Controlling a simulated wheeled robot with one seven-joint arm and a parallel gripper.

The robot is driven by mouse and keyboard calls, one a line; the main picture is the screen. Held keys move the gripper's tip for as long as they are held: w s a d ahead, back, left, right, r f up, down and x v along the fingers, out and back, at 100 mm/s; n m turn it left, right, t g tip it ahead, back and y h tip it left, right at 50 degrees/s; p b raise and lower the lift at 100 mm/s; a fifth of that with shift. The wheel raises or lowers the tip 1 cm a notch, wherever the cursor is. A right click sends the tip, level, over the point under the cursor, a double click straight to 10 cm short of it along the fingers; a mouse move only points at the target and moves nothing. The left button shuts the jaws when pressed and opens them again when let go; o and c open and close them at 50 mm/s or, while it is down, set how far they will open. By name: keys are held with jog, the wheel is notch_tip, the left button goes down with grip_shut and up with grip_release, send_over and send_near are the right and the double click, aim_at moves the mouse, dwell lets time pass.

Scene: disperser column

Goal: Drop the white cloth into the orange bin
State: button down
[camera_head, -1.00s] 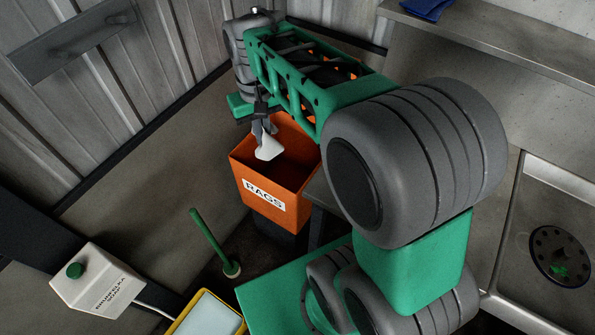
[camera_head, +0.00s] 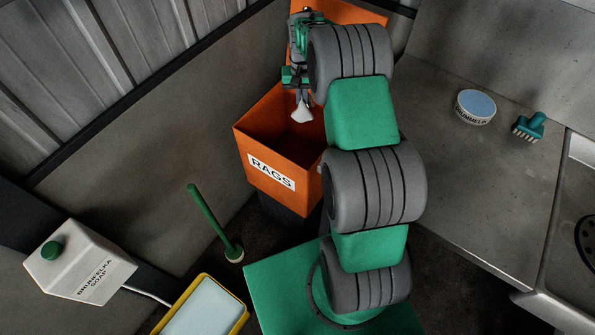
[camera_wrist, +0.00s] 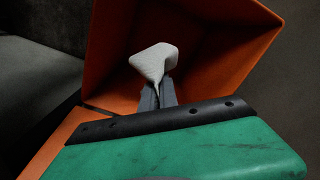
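The white cloth (camera_head: 302,113) hangs as a small bunched piece from my gripper (camera_head: 299,97) in the head view, over the opening of the orange bin (camera_head: 306,189). The bin has a "RAGS" label on its front and an open top. In the wrist view, the grey fingers of my gripper (camera_wrist: 158,92) are shut on one end of the white cloth (camera_wrist: 153,62). Orange bin walls (camera_wrist: 117,52) surround the cloth in that view. Whether the cloth touches a wall cannot be told.
A green-handled stick (camera_head: 212,218), a soap container (camera_head: 80,265) and a yellow-rimmed tray (camera_head: 243,319) are at the lower left. A round tin (camera_head: 476,108) and green brush (camera_head: 530,126) sit on the right counter (camera_head: 480,190).

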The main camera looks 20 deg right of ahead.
notch_tip(320, 180, down, 6)
jog(key=b, duration=0.3)
jog(key=shift+r, duration=0.1)
jog(key=c, duration=1.6)
grip_release()
jog(key=shift+o, duration=0.7)
jog(key=o, duration=0.5)
jog(key=shift+o, duration=0.4)
jog(key=o, duration=0.6)
